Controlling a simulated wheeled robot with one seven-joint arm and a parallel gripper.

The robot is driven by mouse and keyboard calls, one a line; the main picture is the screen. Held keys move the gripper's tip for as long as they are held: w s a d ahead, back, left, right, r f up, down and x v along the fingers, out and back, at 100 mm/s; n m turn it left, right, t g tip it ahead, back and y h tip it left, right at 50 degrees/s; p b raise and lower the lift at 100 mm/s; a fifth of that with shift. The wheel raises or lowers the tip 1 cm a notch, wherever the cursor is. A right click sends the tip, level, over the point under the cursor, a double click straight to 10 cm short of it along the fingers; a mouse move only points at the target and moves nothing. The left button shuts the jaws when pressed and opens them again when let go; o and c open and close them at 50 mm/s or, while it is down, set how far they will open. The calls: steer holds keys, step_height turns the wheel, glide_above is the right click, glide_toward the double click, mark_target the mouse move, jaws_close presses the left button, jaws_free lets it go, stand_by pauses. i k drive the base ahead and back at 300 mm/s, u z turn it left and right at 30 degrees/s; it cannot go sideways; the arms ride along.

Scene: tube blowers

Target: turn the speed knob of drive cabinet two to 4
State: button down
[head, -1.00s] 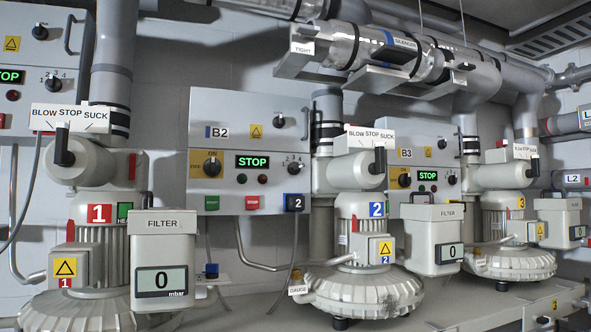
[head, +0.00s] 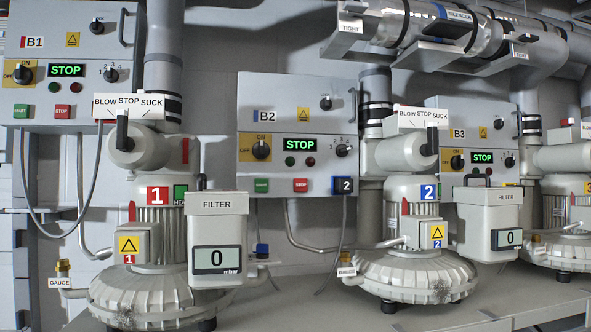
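Drive cabinet two, the grey box marked B2 (head: 300,92), hangs on the wall in the middle of the head view. Its black speed knob (head: 342,150) is at the right of its front, with small numbers around it. I cannot read which number it points to. A green STOP display (head: 300,145) is lit left of the knob. A black switch on a yellow ON/OFF plate (head: 262,150) is further left, and another small black knob (head: 326,103) is above. My gripper is not in view.
Cabinet B1 (head: 60,100) is at left and cabinet B3 (head: 470,116) at right. Blower two (head: 418,275) and its lever housing (head: 400,156) stand in front of and right of B2. A filter box reading 0 (head: 218,215) stands at lower left, below B2.

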mark_target(342, 150)
steer(key=z, duration=1.65)
steer(key=i, duration=1.15)
steer(key=u, duration=3.45)
